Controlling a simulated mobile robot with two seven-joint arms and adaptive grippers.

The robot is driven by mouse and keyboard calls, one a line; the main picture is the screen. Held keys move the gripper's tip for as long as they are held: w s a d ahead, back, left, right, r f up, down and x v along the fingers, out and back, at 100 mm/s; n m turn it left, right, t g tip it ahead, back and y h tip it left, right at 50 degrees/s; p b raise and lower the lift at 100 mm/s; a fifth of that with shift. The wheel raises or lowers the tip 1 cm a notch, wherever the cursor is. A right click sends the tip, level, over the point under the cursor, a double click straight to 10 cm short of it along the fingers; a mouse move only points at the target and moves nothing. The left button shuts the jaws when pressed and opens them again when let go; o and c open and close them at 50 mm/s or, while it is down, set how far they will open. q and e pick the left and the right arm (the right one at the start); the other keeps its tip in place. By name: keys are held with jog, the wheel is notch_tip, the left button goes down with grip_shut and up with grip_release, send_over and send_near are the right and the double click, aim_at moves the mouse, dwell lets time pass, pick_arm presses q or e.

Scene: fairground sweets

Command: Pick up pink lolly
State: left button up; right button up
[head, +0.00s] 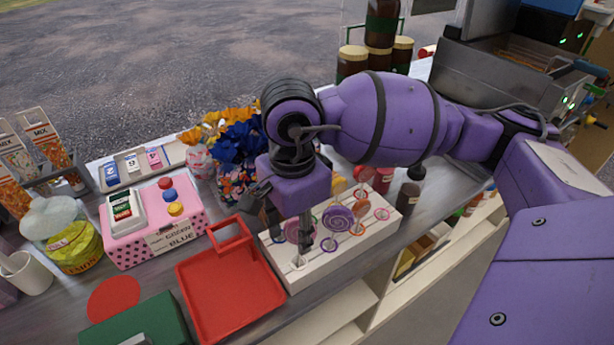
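A white lolly stand (345,246) on the counter holds several upright round lollies. A pink lolly (292,231) stands at its left end, partly hidden by my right gripper. A larger purple swirl lolly (338,219) stands just right of it, with orange, red and ring-shaped lollies further right. My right gripper (288,238) points down over the left end of the stand. Its fingers look apart, one on each side of the pink lolly. I cannot tell whether they touch it. My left gripper is not in view.
A red tray (228,300) lies left of the stand, near a pink dotted button box (152,226) and a green box (140,325). Brown jars (378,60) stand at the back. Shelves (425,262) show below the counter.

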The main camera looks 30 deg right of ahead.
aim_at(299, 265)
jog(key=f, duration=0.2)
jog(key=s+f, duration=0.1)
jog(key=shift+f, duration=0.35)
jog(key=shift+w+f, duration=0.15)
jog(key=shift+f, duration=0.3)
jog(key=shift+c, duration=1.4)
grip_shut()
